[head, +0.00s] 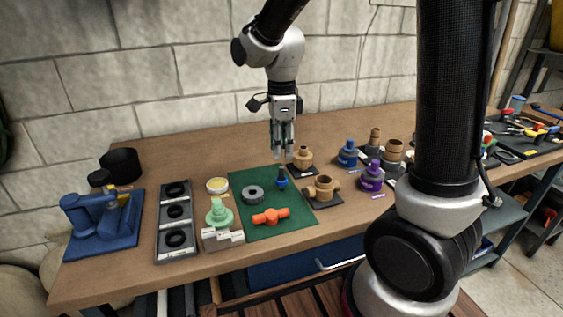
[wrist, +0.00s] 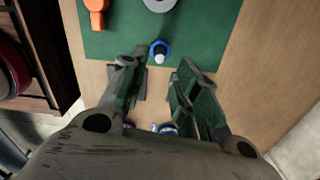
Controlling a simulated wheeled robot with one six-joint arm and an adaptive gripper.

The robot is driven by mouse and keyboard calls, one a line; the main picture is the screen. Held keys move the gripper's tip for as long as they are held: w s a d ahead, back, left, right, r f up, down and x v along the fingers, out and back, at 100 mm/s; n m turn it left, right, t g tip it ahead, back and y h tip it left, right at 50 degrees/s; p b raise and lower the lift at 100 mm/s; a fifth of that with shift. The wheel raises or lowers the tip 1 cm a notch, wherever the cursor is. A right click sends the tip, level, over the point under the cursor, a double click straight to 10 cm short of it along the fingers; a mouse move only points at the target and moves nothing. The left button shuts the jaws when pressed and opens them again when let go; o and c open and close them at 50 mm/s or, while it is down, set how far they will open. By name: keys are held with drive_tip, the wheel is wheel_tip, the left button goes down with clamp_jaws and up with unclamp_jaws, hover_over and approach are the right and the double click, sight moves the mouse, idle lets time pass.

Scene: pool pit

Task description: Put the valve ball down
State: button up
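My gripper (head: 283,154) points down above the back right of the green mat (head: 243,222). In the wrist view its two fingers (wrist: 158,75) are apart, with nothing seen held between them. A small blue piece with a dark stem (head: 282,179) stands on the mat just below the gripper; from above it is a blue ring around a pale tip (wrist: 160,51). A grey round piece with a dark hole (head: 252,193) and an orange handle (head: 270,216) lie on the mat. No piece is clearly identifiable as the valve ball.
Brown fittings stand on dark pads right of the mat, one near my gripper (head: 303,157) and one further forward (head: 323,187).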

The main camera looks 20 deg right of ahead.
sight(282, 167)
drive_tip(key=s+d+r+n+t, duration=0.2)
drive_tip(key=s+d+r+n, duration=0.7)
drive_tip(key=r, duration=0.2)
drive_tip(key=s+d+n+t, duration=0.2)
drive_tip(key=s+d+n, duration=0.3)
drive_tip(key=s+n, duration=0.5)
drive_tip(key=shift+d+n, duration=0.15)
drive_tip(key=shift+n, duration=0.35)
